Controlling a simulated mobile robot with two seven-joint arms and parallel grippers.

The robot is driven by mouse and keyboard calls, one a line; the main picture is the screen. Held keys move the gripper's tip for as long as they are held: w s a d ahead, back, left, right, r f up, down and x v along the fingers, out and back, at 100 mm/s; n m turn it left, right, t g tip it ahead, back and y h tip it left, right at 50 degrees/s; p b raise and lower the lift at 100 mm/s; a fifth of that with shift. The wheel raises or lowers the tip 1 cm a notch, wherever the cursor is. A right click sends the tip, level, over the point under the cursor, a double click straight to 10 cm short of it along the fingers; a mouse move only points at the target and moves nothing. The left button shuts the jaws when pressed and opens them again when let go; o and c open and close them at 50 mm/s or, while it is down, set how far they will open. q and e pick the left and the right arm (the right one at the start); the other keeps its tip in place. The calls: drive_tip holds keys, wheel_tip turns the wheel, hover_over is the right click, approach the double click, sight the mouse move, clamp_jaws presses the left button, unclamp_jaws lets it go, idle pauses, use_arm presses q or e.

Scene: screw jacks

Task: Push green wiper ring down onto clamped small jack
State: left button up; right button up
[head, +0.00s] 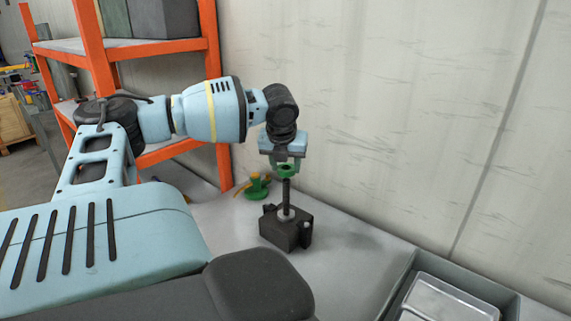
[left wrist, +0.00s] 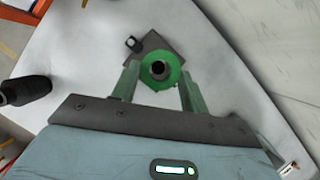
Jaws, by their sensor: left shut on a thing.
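My left gripper (head: 286,166) points down and is shut on the green wiper ring (head: 286,171), which it holds level just above the top of the jack's dark upright screw (head: 286,193). In the left wrist view the ring (left wrist: 172,80) sits between the green fingertips of my left gripper (left wrist: 158,82). The dark screw end (left wrist: 160,70) shows within the ring's hole, roughly centred. The screw rises from a black clamp block (head: 286,229) on the grey bench; the block also shows behind the ring (left wrist: 137,46). My right gripper is not in view.
A green and yellow object (head: 257,187) stands on the bench behind the clamp. A grey bin with a metal tray (head: 450,303) is at the lower right. An orange shelf rack (head: 97,60) stands at the left. A pale wall closes off the back.

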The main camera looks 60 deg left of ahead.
sight(285, 207)
use_arm(q)
drive_tip(key=shift+f, duration=0.3)
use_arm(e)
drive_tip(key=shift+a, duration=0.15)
use_arm(q)
drive_tip(key=shift+f, duration=0.9)
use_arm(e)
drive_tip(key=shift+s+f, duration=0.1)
use_arm(q)
drive_tip(key=shift+f, duration=0.8)
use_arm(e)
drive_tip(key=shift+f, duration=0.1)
use_arm(q)
drive_tip(key=shift+f, duration=0.85)
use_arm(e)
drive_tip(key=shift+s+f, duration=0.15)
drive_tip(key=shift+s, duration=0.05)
use_arm(q)
drive_tip(key=shift+f+b, duration=0.3)
drive_tip(key=shift+f, duration=0.45)
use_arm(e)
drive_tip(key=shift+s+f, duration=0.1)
use_arm(q)
drive_tip(key=shift+f, duration=0.85)
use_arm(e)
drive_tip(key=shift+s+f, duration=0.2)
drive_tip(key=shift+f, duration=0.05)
